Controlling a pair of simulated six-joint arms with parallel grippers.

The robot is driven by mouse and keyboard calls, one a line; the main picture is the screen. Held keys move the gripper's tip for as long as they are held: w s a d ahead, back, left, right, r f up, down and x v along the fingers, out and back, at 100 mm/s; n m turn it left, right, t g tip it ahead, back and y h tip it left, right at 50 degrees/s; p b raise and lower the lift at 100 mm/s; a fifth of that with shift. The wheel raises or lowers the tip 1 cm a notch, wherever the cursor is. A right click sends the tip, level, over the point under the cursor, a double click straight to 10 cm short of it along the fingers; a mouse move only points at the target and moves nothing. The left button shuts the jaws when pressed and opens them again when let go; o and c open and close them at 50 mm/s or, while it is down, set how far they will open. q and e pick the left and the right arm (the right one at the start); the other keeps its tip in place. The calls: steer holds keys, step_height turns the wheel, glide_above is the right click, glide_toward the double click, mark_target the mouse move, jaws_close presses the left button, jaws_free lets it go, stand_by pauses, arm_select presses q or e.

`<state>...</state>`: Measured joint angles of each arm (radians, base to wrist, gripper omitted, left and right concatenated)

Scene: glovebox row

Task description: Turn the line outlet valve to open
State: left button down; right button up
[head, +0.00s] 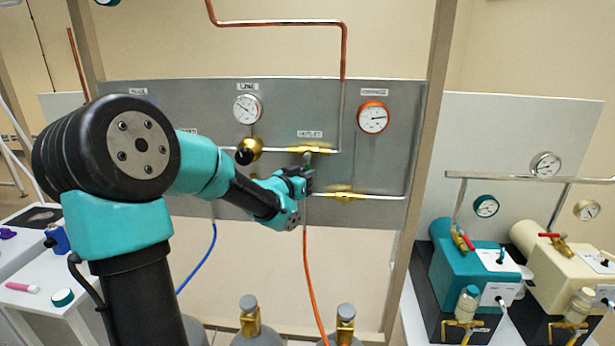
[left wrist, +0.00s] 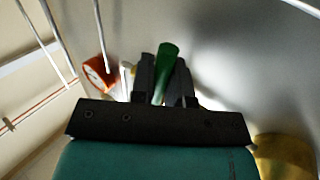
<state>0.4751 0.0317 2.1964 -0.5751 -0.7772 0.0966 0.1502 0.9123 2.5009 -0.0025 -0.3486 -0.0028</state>
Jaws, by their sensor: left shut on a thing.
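The outlet valve (head: 318,150) is a brass body on the pipe, under a label that looks like OUTLET, on the grey panel in the head view. My left gripper (head: 306,170) is right below it, against the panel. In the left wrist view, my left gripper (left wrist: 163,85) is shut on a green handle (left wrist: 166,62), which stands up between the two dark fingers. In the head view the gripper hides this handle, so its angle to the pipe is hard to tell. My right gripper is in neither view.
A second brass valve (head: 344,196) is below. Gas cylinders (head: 258,335) stand underneath. A wooden post (head: 425,130) bounds the panel's right.

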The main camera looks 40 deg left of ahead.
arm_select(q)
steer(key=shift+w+d, duration=0.1)
steer(key=shift+w+d+r+n+t+y, duration=0.15)
steer(key=shift+w+d+n+t+y, duration=0.3)
steer(key=shift+n, duration=0.75)
steer(key=shift+w+d+r+n+t+y, duration=0.2)
steer(key=shift+d+n+t+y, duration=0.15)
steer(key=shift+n+t, duration=0.6)
steer(key=shift+w+d+r+n+t+y, duration=0.15)
steer(key=shift+w+d+n+t+y, duration=0.2)
steer(key=shift+n, duration=1.1)
steer(key=c, duration=1.1)
jaws_free()
steer(key=shift+s, duration=0.1)
steer(key=shift+c, duration=0.2)
steer(key=shift+s+d, duration=0.1)
